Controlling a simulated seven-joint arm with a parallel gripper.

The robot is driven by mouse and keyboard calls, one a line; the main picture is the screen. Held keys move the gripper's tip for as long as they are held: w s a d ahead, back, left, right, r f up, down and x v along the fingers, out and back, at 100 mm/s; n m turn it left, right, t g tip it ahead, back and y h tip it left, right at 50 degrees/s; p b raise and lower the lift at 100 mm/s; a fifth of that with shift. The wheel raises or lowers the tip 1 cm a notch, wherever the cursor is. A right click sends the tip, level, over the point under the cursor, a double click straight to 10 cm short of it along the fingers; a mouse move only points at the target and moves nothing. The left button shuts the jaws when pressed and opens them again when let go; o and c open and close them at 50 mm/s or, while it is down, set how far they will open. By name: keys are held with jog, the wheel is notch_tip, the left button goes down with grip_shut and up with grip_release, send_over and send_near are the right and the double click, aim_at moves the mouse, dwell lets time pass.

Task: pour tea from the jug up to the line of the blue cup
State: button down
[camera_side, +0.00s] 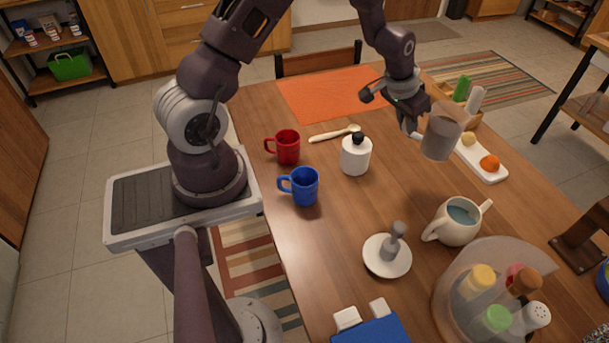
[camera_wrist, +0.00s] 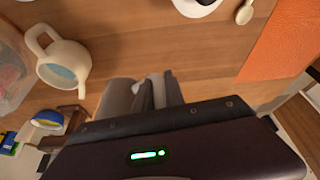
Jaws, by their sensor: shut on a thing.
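The jug (camera_side: 442,135) is a see-through, grey-brown vessel, held in the air over the right part of the table. It looks close to upright; how much tea is in it is hard to tell. My gripper (camera_side: 416,132) is shut on its left side. In the wrist view the fingers (camera_wrist: 155,92) are seen beside part of the grey jug (camera_wrist: 118,98). The blue cup (camera_side: 304,188) stands upright on the table near the left edge, handle to the left, well away from my gripper. Its line and inside level cannot be made out.
A red mug (camera_side: 287,148) stands behind the blue cup. A white bottle (camera_side: 355,157) with a black top stands between cup and jug. An orange mat (camera_side: 310,95) lies behind.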

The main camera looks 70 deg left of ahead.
jog(key=s+d+r+n+g+y, duration=0.15)
jog(key=s+d+n+g, duration=0.75)
jog(key=s+d+n, duration=1.7)
jog(key=w+a+f+n, duration=0.1)
jog(key=f, duration=0.2)
jog(key=w+a+f+n, duration=0.1)
jog(key=a+f, duration=0.1)
jog(key=f, duration=0.1)
jog(key=w+a+f+n, duration=0.1)
jog(key=w+a+f, duration=0.1)
jog(key=f, duration=0.2)
jog(key=shift+n, duration=0.4)
jog(key=shift+w, duration=0.1)
jog(key=w+r+n+h, duration=0.1)
jog(key=w+r+n, duration=0.2)
jog(key=r, duration=0.4)
jog(key=shift+w+a+r, duration=0.2)
jog(key=shift+a+r, duration=0.15)
jog(key=shift+f+h, duration=0.1)
jog(key=shift+h, duration=0.25)
